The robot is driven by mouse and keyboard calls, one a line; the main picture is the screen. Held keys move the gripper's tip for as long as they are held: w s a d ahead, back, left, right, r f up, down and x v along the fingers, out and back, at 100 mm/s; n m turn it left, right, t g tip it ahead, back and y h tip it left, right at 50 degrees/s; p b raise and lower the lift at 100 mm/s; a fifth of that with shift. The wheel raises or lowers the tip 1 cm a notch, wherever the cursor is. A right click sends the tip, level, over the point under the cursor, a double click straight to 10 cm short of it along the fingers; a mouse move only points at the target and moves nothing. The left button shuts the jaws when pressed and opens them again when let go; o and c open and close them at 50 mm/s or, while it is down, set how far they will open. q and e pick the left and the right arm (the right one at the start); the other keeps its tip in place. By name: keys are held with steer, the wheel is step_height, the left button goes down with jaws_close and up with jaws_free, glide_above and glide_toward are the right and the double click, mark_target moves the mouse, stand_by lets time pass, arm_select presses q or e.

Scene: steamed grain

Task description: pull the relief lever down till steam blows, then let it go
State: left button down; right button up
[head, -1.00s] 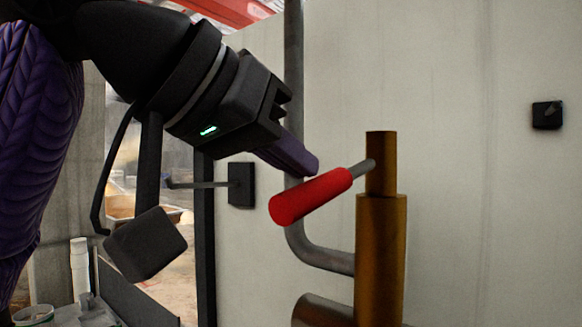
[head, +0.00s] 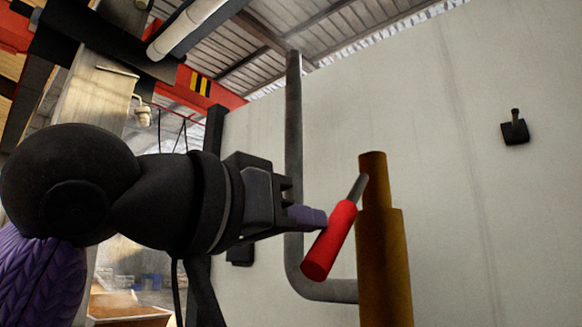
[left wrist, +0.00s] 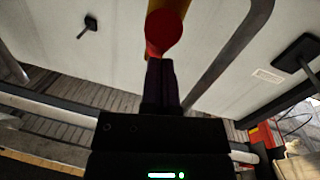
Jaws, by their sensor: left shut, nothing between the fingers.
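The relief lever has a red handle (head: 330,240) on a grey rod and slants down and left from the top of the brass valve (head: 384,265). My left gripper (head: 318,218) comes in from the left with its purple fingers shut and empty. Its tips are at the handle's upper left side; I cannot tell whether they touch. In the left wrist view the shut fingers (left wrist: 160,68) point at the round end of the red handle (left wrist: 164,34), with the valve behind it. No steam shows. My right gripper is not in view.
A grey pipe (head: 294,130) runs down the pale wall (head: 450,150) and bends behind the valve. A small black wall fitting (head: 514,130) is at the right. The space right of the valve is clear.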

arm_select(q)
steer(key=shift+w+d+f+b, duration=0.1)
steer(key=shift+w+f+b, duration=0.05)
steer(key=shift+f+b, duration=0.15)
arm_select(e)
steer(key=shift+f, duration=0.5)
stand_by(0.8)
